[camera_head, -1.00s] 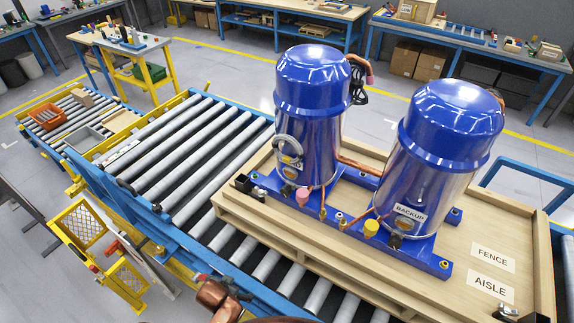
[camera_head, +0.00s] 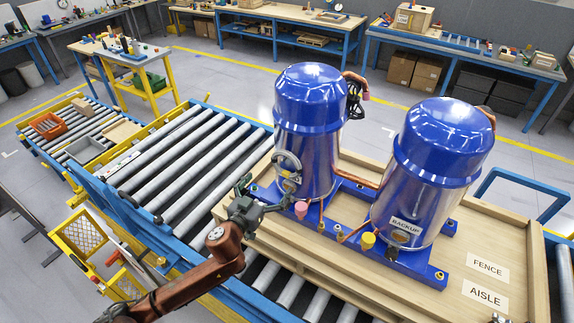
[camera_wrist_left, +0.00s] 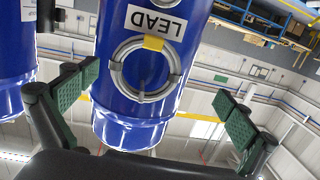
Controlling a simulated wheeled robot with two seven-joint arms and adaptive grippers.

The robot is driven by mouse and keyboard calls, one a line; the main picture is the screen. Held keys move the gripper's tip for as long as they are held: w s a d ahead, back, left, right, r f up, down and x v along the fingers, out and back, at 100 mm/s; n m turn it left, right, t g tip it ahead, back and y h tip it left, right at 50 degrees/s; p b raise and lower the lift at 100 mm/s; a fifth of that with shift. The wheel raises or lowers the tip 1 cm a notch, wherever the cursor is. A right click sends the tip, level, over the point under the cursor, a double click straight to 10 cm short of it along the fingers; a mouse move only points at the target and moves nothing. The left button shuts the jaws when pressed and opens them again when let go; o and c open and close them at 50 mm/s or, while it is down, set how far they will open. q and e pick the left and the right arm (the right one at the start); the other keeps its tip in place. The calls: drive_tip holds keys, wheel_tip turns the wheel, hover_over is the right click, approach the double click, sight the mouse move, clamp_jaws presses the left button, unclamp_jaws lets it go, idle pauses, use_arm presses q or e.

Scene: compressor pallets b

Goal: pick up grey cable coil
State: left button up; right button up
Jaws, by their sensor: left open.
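The grey cable coil (camera_head: 287,163) hangs on the front of the left blue compressor (camera_head: 307,115), above its base. In the left wrist view the coil (camera_wrist_left: 117,71) is a grey ring with a yellow tag at one edge, close to the LEAD label (camera_wrist_left: 156,21). My left gripper (camera_head: 250,196) is just left of and a little below the coil in the head view. In the left wrist view its green-padded fingers (camera_wrist_left: 157,105) are spread wide, with the coil seen between and beyond them, and nothing is held. My right gripper is not in view.
The second compressor (camera_head: 436,165), labelled BACKUP, stands to the right on the same wooden pallet (camera_head: 480,235). A pink cap (camera_head: 301,209) and yellow cap (camera_head: 367,240) stand up near the compressor bases. A roller conveyor (camera_head: 190,150) lies to the left.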

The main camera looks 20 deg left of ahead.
sight(286, 172)
use_arm(q)
drive_tip(key=shift+m+t+h, duration=0.3)
drive_tip(key=shift+m+h, duration=0.2)
drive_tip(key=shift+h, duration=0.3)
drive_tip(key=w+r+p, duration=0.1)
drive_tip(key=w, duration=0.2)
drive_tip(key=w+d+r, duration=0.1)
drive_tip(key=w, duration=0.1)
drive_tip(key=w+d+r+p, duration=0.1)
drive_tip(key=w, duration=0.2)
drive_tip(key=shift+w+d+p, duration=0.1)
drive_tip(key=shift+w+p, duration=0.2)
drive_tip(key=shift+p, duration=0.05)
drive_tip(key=shift+w, duration=0.25)
drive_tip(key=shift+f, duration=0.1)
drive_tip(key=c, duration=1.1)
